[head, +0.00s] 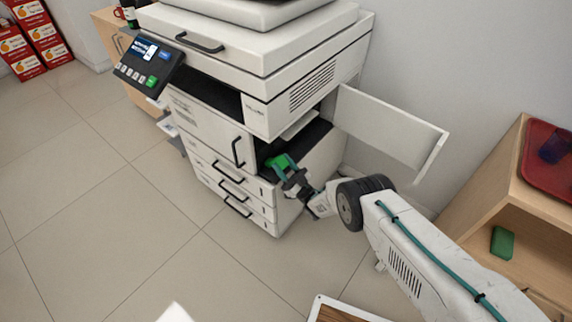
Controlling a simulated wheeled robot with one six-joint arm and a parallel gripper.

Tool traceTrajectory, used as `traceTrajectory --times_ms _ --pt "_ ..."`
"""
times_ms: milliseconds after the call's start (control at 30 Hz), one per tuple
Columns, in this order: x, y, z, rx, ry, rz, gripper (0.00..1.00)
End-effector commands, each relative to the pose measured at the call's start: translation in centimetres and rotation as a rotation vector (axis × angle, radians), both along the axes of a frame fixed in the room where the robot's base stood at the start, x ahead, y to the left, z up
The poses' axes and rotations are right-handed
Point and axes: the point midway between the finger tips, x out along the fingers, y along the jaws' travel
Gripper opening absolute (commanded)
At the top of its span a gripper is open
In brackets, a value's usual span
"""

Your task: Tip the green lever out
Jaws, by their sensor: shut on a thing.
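The green lever (276,165) sits in the dark open bay on the right side of the white copier (195,123). My gripper (287,171) reaches into the bay from the right, and its fingers are shut on the green lever. The fingers partly cover the lever, so its exact tilt is hard to tell. The copier's side door (390,130) stands open to the right, above and behind my gripper.
A wooden shelf unit (505,205) with a red tray (545,165) and a green block (502,243) stands at the right. Red boxes (35,40) are stacked at the far left. A framed board (335,312) lies at the bottom. The tiled floor at left is clear.

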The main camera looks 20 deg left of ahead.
Motion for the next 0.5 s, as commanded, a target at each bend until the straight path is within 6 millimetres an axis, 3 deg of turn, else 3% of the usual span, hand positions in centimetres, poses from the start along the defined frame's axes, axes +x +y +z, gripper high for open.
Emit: traceTrajectory --times_ms 267,300,367,500 --pt "0.30 0.12 0.40 0.004 -0.004 -0.005 0.03" --pt "0.29 0.13 0.42 0.004 -0.004 -0.005 0.49" --pt "0.28 0.14 0.43 0.004 -0.004 -0.004 0.65" --pt "0.21 0.08 0.29 0.002 -0.002 -0.003 0.65"
